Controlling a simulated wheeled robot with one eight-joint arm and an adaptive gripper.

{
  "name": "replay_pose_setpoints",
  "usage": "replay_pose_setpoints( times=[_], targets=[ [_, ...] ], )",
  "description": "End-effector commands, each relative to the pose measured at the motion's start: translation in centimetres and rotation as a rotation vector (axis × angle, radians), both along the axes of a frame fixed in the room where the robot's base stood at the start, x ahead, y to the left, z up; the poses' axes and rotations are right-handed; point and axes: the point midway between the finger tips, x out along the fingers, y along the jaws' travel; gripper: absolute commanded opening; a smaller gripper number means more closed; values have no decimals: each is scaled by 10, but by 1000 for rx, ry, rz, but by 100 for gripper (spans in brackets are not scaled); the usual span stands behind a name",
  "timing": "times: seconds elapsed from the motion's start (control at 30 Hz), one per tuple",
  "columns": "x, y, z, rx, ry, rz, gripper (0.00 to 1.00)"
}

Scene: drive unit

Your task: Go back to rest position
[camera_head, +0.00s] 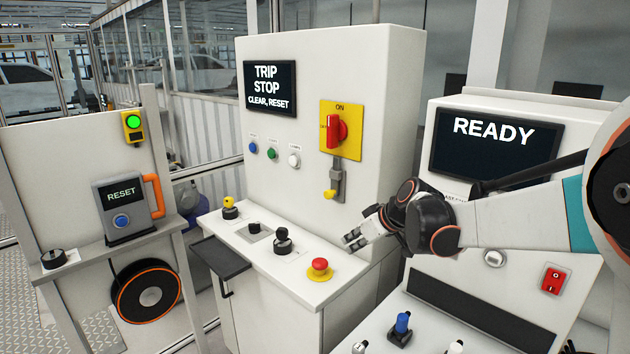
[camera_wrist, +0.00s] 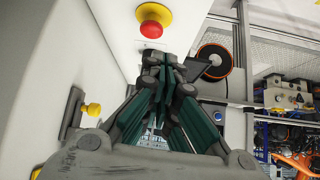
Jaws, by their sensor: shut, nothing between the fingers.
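My gripper (camera_head: 354,238) is shut and empty. In the head view it hangs in front of the white control cabinet (camera_head: 390,110), above and to the right of the red emergency stop button (camera_head: 320,265). In the wrist view my gripper (camera_wrist: 165,72) points down past the cabinet's desk, with its fingers together. The red button on its yellow base (camera_wrist: 151,26) shows above the fingertips there, and it appears apart from them. My arm reaches in from the right side of the head view.
The cabinet carries a yellow plate with a red rotary switch (camera_head: 336,131) and a screen (camera_head: 270,88) reading TRIP STOP, CLEAR, RESET. A console on the right has a READY screen (camera_head: 495,146). A RESET box (camera_head: 122,208) stands on the left shelf. A dark flap (camera_head: 221,258) juts from the desk front.

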Motion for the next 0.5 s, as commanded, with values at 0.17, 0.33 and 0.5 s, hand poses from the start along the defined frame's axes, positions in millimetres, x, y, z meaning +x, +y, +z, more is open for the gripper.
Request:
replay_pose_setpoints(
  times=[0.17, 0.33, 0.5],
  targets=[
    [-44, -9, 21, -13, 32, -77, 0],
    [-86, -18, 35, -25, 60, -154, 0],
    [-128, -28, 44, -35, 81, -232, 0]
  ],
)
